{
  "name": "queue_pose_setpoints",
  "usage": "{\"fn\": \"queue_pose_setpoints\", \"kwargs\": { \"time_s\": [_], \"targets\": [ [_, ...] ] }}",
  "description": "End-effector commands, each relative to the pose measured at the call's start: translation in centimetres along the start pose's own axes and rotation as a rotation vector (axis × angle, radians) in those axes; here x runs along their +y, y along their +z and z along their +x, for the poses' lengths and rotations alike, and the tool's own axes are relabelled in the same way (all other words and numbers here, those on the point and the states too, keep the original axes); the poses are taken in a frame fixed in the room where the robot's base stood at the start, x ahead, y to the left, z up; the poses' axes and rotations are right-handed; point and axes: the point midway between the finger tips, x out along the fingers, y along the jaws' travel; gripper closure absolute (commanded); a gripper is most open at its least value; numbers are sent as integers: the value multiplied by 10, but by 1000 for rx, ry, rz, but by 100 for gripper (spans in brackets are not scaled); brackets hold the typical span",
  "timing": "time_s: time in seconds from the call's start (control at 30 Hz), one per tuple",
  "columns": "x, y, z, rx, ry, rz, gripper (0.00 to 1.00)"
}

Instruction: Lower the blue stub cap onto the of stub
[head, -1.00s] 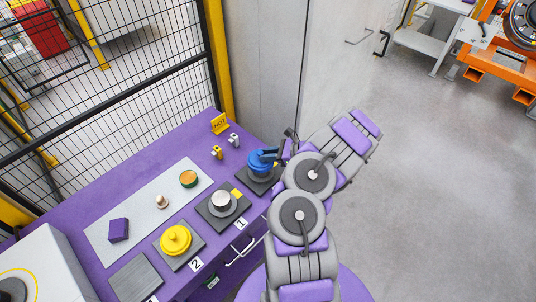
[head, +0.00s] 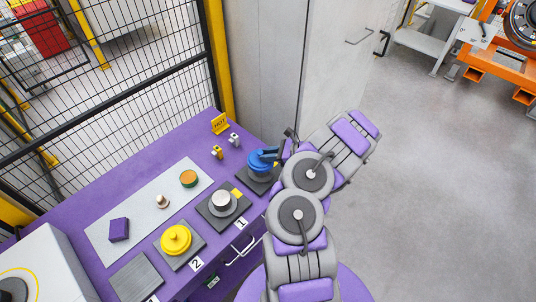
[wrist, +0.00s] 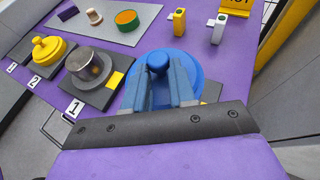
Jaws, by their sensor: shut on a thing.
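The blue stub cap (head: 259,163) is at the far right end of the purple bench, over a dark square base plate (head: 262,183). It is round with a knob on top, and it also shows in the wrist view (wrist: 190,66). My gripper (wrist: 160,78) is shut on the cap's knob from above. Whether the cap touches what is under it is hidden. A bare grey stub (head: 222,200) stands upright on the square plate by label 1, with a yellow tag beside it. A yellow cap (head: 176,239) sits on the plate by label 2.
A pale mat (head: 150,208) holds a purple block (head: 119,229), a small beige knob-like part (head: 162,201) and a green-orange round part (head: 188,179). Small yellow and white fittings and a yellow sign (head: 220,124) stand behind. A mesh fence and grey cabinet border the bench.

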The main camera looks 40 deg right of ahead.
Motion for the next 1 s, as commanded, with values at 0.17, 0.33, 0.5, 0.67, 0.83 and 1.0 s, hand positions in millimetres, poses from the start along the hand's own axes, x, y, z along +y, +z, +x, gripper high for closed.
{"fn": "queue_pose_setpoints", "kwargs": {
  "time_s": [0.17,0.33,0.5,0.67,0.83,1.0],
  "targets": [
    [0,-4,2,0,0,0,100],
    [0,-7,3,0,0,0,100],
    [0,-11,5,0,0,0,100],
    [0,-14,6,0,0,1,100],
    [0,-18,8,0,0,1,100],
    [0,-21,9,0,0,0,100]
  ]
}}
